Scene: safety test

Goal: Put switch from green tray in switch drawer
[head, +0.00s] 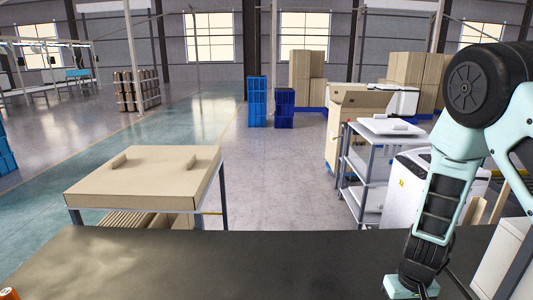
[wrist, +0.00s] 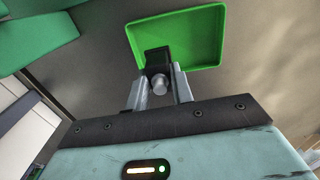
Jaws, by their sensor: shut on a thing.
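The switch (wrist: 158,60) has a black body and a silver round knob. In the wrist view my gripper (wrist: 160,82) has its two grey fingers on either side of it, shut on it. In the head view only my arm shows at the lower right; the gripper's fingers are out of frame. I cannot make out the switch drawer for certain.
Other green surfaces (wrist: 40,40) and a white panelled unit (wrist: 22,105) are at the left of the wrist view. The dark worktop (head: 240,262) is mostly bare. A cardboard box (head: 150,176) stands beyond it, and a grey cart (head: 365,160) beyond it at right.

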